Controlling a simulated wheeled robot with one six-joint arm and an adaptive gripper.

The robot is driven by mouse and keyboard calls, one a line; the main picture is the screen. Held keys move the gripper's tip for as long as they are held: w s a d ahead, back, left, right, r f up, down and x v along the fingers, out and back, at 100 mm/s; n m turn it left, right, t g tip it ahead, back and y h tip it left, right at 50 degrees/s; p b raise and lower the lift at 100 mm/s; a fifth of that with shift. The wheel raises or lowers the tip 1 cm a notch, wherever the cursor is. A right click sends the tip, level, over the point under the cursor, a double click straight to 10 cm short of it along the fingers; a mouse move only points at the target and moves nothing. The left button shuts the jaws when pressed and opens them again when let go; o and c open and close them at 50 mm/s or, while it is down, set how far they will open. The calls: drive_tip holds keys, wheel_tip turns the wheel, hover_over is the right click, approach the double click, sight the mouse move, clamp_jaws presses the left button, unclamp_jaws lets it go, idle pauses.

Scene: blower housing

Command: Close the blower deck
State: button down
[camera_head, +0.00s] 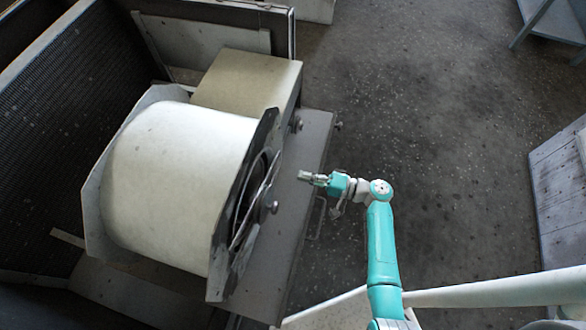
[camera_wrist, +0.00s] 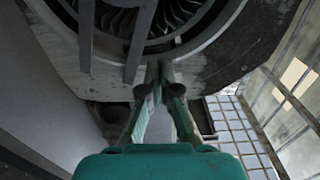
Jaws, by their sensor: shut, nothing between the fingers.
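The blower (camera_head: 180,185), a large cream drum with dark-edged end plates, sits on the grey blower deck (camera_head: 284,255). The deck sticks out to the right of the dark housing (camera_head: 75,110). A thin handle (camera_head: 318,218) shows on the deck's right edge. My gripper (camera_head: 304,176) is shut and empty, over the deck's right side, to the right of the blower's open end. In the wrist view my fingertips (camera_wrist: 160,70) are together in front of the blower's round inlet (camera_wrist: 150,18). I cannot tell whether they touch anything.
A beige box (camera_head: 245,80) stands behind the drum. Knobs (camera_head: 296,125) stick out near the deck's far end. The concrete floor (camera_head: 430,120) right of the deck is open. A grey panel (camera_head: 562,190) stands at the far right, and a table (camera_head: 555,20) at the top right.

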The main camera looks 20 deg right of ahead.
sight(258, 165)
drive_tip(key=x, duration=1.2)
drive_tip(key=shift+w+a, duration=0.15)
drive_tip(key=shift+a, duration=0.15)
drive_tip(key=x, duration=2.2)
drive_tip(key=shift+w+a, duration=0.25)
drive_tip(key=shift+a, duration=0.05)
drive_tip(key=shift+r, duration=0.15)
drive_tip(key=v, duration=1.2)
drive_tip(key=shift+s+d+f, duration=0.15)
drive_tip(key=shift+d+f, duration=0.05)
drive_tip(key=shift+f, duration=0.1)
